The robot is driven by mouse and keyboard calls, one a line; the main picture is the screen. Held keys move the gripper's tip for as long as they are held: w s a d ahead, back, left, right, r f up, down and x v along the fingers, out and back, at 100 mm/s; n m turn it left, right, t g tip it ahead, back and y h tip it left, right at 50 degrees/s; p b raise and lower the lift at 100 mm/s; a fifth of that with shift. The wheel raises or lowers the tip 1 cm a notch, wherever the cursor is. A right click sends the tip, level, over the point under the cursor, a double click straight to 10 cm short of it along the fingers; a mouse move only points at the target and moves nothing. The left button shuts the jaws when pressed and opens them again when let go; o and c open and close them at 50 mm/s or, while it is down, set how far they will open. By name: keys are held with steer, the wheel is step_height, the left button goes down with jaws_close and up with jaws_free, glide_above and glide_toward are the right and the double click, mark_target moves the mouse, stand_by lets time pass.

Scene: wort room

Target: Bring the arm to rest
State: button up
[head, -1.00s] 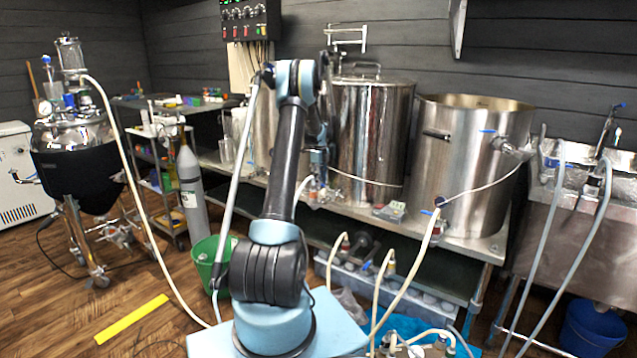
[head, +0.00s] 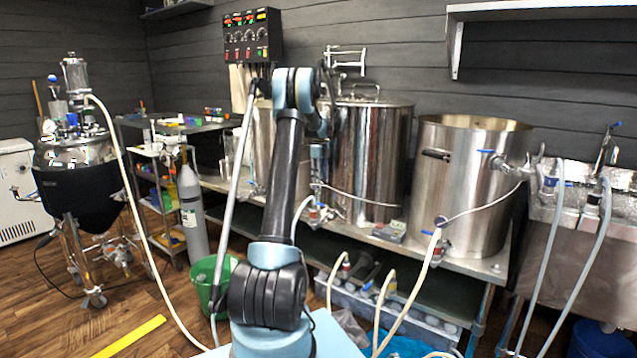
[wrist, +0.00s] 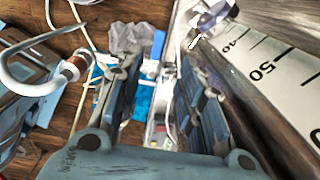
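My arm (head: 277,180) rises from its light-blue base at the lower middle of the head view. It stands tall and folds over at a high elbow. Its far part hangs down behind the upper link, in front of the steel kettles. My gripper (wrist: 162,85) shows in the wrist view with its two dark fingers apart and nothing between them. In the head view, the gripper is mostly hidden behind my arm. A dark bar and a white scale marked 40 and 50 (wrist: 262,68) lie close to the right of the fingers in the wrist view.
Steel kettles (head: 373,150) and a wide open kettle (head: 465,190) stand on a bench behind my arm. Hoses (head: 408,300) loop in front. A green bucket (head: 203,285) stands left, a sink (head: 545,205) right. Wooden floor is open at the left, around a yellow strip (head: 130,336).

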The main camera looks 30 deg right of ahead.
stand_by(0.4)
steer(key=s+a+r+n, duration=0.45)
steer(key=s+a, duration=0.25)
steer(key=a, duration=0.4)
steer(key=s+a+r+n+t, duration=0.1)
steer(key=s+a+r+n, duration=0.4)
steer(key=a, duration=0.6)
steer(key=s+a+r+n, duration=0.3)
steer(key=s+a+n, duration=0.4)
steer(key=a, duration=0.4)
steer(key=s+a+f+n, duration=0.2)
steer(key=s+a+n, duration=0.1)
steer(key=s+a, duration=0.3)
steer(key=s+a+f+n, duration=0.2)
steer(key=s+a+n, duration=0.15)
steer(key=s, duration=0.55)
steer(key=s+a+f+n, duration=0.3)
steer(key=s+f+n, duration=0.1)
steer(key=s+f, duration=0.2)
steer(key=s+a+f+n+t, duration=0.1)
steer(key=s+a+f+n, duration=0.2)
steer(key=s+f, duration=0.3)
steer(key=s+n, duration=0.1)
steer(key=s, duration=0.2)
steer(key=shift+a, duration=0.35)
